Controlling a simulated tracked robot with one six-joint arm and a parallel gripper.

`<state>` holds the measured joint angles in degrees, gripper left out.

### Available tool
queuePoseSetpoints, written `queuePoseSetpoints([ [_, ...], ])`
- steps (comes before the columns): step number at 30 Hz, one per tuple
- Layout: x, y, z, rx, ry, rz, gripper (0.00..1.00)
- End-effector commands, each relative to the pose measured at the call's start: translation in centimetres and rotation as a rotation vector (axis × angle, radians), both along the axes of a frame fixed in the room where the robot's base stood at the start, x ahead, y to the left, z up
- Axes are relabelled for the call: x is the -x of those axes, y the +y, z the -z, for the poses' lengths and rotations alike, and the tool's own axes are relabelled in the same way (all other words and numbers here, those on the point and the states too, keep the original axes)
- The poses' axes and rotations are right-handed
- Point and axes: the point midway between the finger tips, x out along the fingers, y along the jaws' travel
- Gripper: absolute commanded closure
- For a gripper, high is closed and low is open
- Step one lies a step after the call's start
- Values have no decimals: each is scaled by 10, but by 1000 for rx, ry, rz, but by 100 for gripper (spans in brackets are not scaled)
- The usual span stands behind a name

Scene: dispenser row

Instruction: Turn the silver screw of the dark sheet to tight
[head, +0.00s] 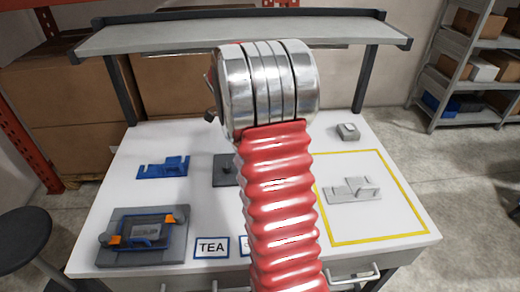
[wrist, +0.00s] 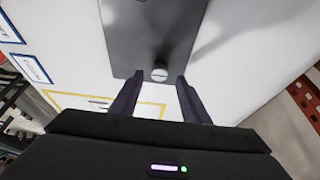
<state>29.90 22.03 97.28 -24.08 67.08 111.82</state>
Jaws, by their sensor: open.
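The dark sheet (wrist: 140,45) lies on the white table and fills the upper middle of the wrist view. The silver screw (wrist: 159,73) stands near the sheet's lower edge, with a round head that carries a faint line. My gripper (wrist: 157,84) is open, with its two dark fingers apart, one on each side just below the screw in the picture. Nothing is between the fingertips. In the head view the dark sheet (head: 223,171) shows in part behind my red arm, which hides my gripper.
A blue bracket (head: 162,168) and a grey tray (head: 180,247) with a blue-orange device are at the left. A TEA label (head: 212,247) is at the front. A grey bracket (head: 350,190) lies inside a yellow outline. A small grey block (head: 348,132) is behind it. A shelf (head: 160,37) spans the back.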

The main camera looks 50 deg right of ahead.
Motion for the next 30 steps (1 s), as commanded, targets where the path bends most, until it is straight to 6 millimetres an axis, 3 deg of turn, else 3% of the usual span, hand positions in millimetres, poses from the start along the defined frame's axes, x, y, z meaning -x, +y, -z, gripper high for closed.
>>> queuePoseSetpoints([
  [18,-27,30,-95,1,-3,-1,58],
  [24,-31,35,-110,2,-2,-1,58],
  [30,-31,35,-112,1,-1,-1,58],
])
